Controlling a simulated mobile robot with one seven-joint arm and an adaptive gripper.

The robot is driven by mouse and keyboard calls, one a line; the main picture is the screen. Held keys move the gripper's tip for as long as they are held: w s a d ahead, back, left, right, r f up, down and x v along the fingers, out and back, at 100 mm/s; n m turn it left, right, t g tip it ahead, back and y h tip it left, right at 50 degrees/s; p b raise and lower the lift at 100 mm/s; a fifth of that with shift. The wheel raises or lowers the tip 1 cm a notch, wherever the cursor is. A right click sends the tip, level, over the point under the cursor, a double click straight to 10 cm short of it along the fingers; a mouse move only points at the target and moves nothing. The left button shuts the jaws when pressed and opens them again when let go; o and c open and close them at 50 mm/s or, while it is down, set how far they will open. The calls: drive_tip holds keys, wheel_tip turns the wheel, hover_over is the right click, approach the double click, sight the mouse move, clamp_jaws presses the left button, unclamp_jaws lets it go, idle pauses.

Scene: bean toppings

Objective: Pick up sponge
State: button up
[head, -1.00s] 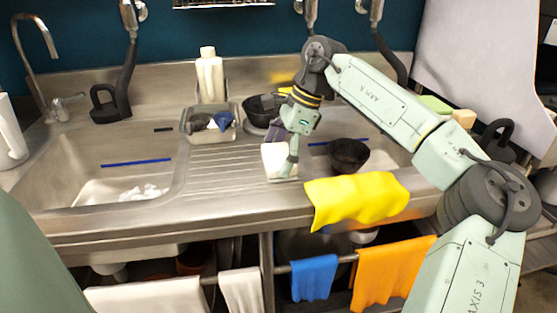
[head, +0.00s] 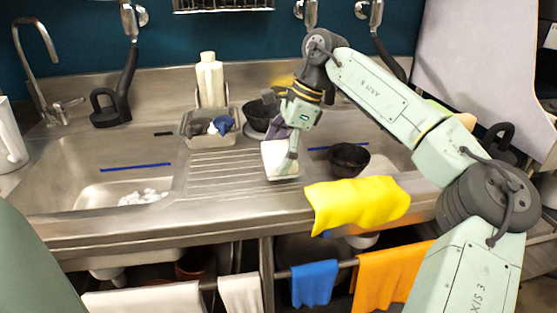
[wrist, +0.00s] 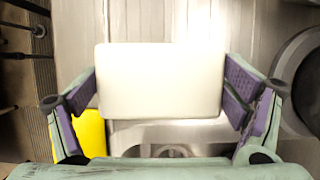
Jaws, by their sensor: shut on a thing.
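The sponge is a plain off-white block (head: 279,160) at the ridged drainboard between the two sinks. It also shows in the wrist view, where its pale broad face (wrist: 160,80) fills the middle. My gripper (head: 284,150) is shut on it, with a purple-padded finger at each side edge. In the head view the hand hides part of the sponge's upper right side. Whether its lower edge touches the steel is hard to tell.
A yellow cloth (head: 357,204) hangs over the counter's front edge. A black bowl (head: 348,159) stands right of the gripper. A caddy (head: 207,138) with brushes and a white bottle (head: 209,80) stand behind left. The left sink (head: 90,170) holds white lumps.

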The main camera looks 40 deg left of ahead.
drive_tip(key=shift+r, duration=0.6)
drive_tip(key=shift+s+d+r+b, duration=0.2)
drive_tip(key=shift+s+b, duration=0.1)
drive_tip(key=shift+b, duration=0.1)
drive_tip(key=s+d+r+b, duration=0.1)
drive_tip(key=s+d+b, duration=0.3)
drive_tip(key=s+d, duration=0.4)
drive_tip(key=s, duration=0.4)
drive_tip(key=shift+s+d+r, duration=0.3)
drive_tip(key=shift+d, duration=0.05)
drive_tip(key=o, duration=0.6)
drive_tip(key=c, duration=0.5)
